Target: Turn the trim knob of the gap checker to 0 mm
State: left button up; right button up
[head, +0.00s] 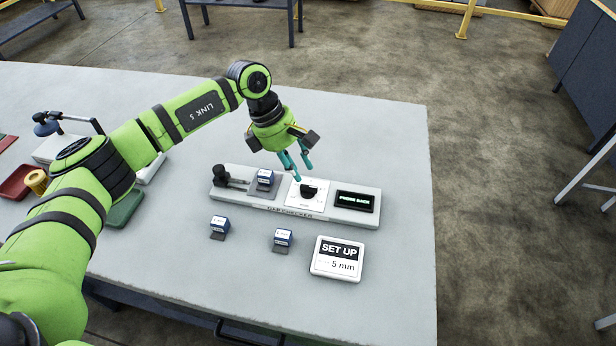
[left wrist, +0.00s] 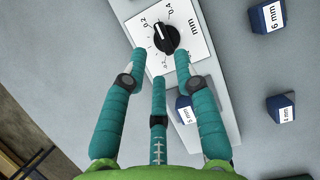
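The gap checker (head: 230,195) is a long pale bar on the table. Its black trim knob (head: 308,191) sits on a white dial plate, and in the left wrist view the knob (left wrist: 167,38) shows dial marks such as 0.2 and 0.4. A white line on the knob seems to point near 0.2. My left gripper (head: 302,172) is over the dial with its teal fingers pointing down. In the left wrist view its fingers (left wrist: 160,62) are spread and empty, with the knob just beyond the tips; I see no contact. My right gripper is not in view.
A blue gauge block (head: 264,177) marked 5 mm sits on the checker, beside a black lever (head: 221,175). The display (head: 355,201) is lit. Two loose blocks (head: 219,224) (head: 283,238) and a "SET UP 5 mm" card (head: 337,259) lie in front. The table's right side is clear.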

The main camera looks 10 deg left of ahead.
aim_at(306, 185)
pick_arm(q)
jog(key=p+x, duration=0.1)
jog(key=x, duration=0.3)
jog(key=shift+s+d+f+p, duration=0.15)
jog(key=shift+d+f+p, duration=0.1)
jog(key=shift+p, duration=0.05)
jog(key=shift+d+f, duration=0.1)
jog(key=shift+f, duration=0.25)
grip_shut()
